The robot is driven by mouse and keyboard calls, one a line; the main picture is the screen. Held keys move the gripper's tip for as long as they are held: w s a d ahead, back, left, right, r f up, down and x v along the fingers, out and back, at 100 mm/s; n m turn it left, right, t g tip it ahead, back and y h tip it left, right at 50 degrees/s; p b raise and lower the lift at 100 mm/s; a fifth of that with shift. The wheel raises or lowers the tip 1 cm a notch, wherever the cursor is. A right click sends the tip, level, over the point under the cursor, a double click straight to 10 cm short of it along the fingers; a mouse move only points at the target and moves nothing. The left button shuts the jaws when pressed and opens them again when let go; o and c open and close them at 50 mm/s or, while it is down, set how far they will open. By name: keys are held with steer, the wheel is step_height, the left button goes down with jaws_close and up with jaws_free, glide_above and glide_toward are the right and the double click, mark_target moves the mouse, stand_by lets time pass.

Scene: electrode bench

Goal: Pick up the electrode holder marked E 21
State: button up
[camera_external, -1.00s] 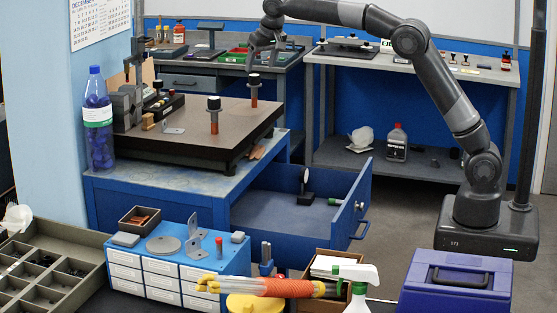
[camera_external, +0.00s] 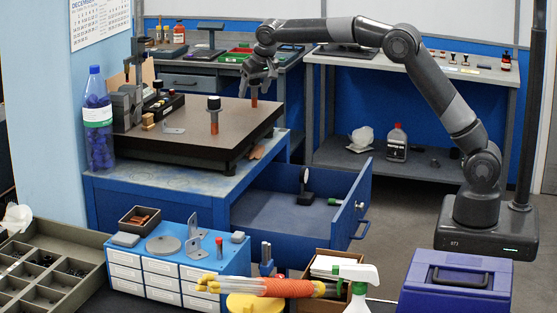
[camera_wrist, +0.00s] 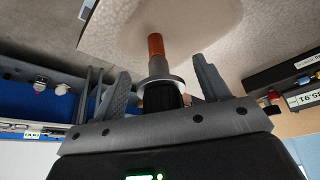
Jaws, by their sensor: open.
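A copper-coloured electrode holder (camera_external: 254,100) stands upright on the dark surface plate (camera_external: 190,140), near its far right edge. My gripper (camera_external: 257,84) is open, pointing down right over it. In the wrist view the same holder (camera_wrist: 156,46) has a copper rod, a grey collar and a black head. The black head lies between the two spread fingers of my gripper (camera_wrist: 160,68), with gaps on both sides. A second, similar holder (camera_external: 214,122) with a black top stands on the plate to the left and nearer. No E 21 marking is readable on either.
A grey vise-like fixture (camera_external: 126,105) and small blocks stand at the plate's left. A labelled dark block (camera_wrist: 296,88) shows at the right of the wrist view. A blue drawer (camera_external: 300,215) stands open below the plate. The plate's middle front is mostly clear.

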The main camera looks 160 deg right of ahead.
steer(key=shift+c, duration=0.2)
steer(key=c, duration=1.1)
steer(key=shift+c, duration=0.5)
steer(key=shift+r, duration=0.2)
